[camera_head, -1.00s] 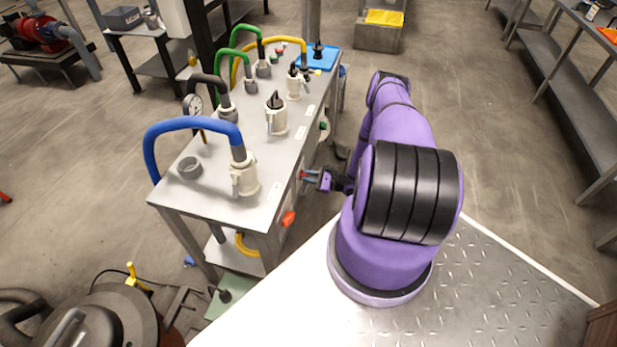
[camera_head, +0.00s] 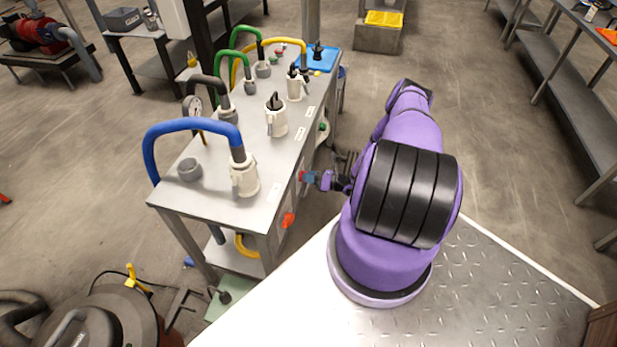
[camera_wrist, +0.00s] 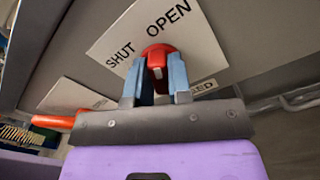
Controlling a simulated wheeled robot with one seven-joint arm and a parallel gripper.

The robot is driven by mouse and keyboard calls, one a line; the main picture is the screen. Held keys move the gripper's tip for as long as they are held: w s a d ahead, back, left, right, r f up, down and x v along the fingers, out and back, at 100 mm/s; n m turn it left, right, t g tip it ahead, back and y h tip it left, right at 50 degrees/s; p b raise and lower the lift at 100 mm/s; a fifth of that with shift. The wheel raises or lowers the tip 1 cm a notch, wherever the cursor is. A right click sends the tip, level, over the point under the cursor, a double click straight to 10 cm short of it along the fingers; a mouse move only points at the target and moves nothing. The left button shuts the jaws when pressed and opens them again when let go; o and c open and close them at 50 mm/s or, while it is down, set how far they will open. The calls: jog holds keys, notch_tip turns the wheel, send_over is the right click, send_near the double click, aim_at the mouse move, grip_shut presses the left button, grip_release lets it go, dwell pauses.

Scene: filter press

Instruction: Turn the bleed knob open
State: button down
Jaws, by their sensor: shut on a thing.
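The bleed knob (camera_wrist: 157,61) is red and sits on the front face of the metal table, in front of a white plate (camera_wrist: 190,28) marked SHUT and OPEN. In the wrist view its pointer ridge runs between my two blue fingertips. My gripper (camera_wrist: 156,82) is shut on the knob, one finger on each side. In the head view my gripper (camera_head: 313,177) reaches the table's front from the right, and the knob shows as a small red spot (camera_head: 302,176) at the fingertips. Part of the plate's lower lettering is hidden behind my gripper.
An orange handle (camera_head: 288,219) sticks out of the table front, left of my gripper; it also shows in the wrist view (camera_wrist: 55,122). The table top (camera_head: 215,208) carries hoses and white couplings.

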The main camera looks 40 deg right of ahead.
jog(key=shift+d+m, duration=0.1)
jog(key=shift+m, duration=1.6)
jog(key=c, duration=1)
grip_release()
jog(key=shift+c, duration=0.2)
jog(key=v, duration=1)
jog(key=shift+s+d, duration=0.25)
jog(key=shift+s, duration=0.05)
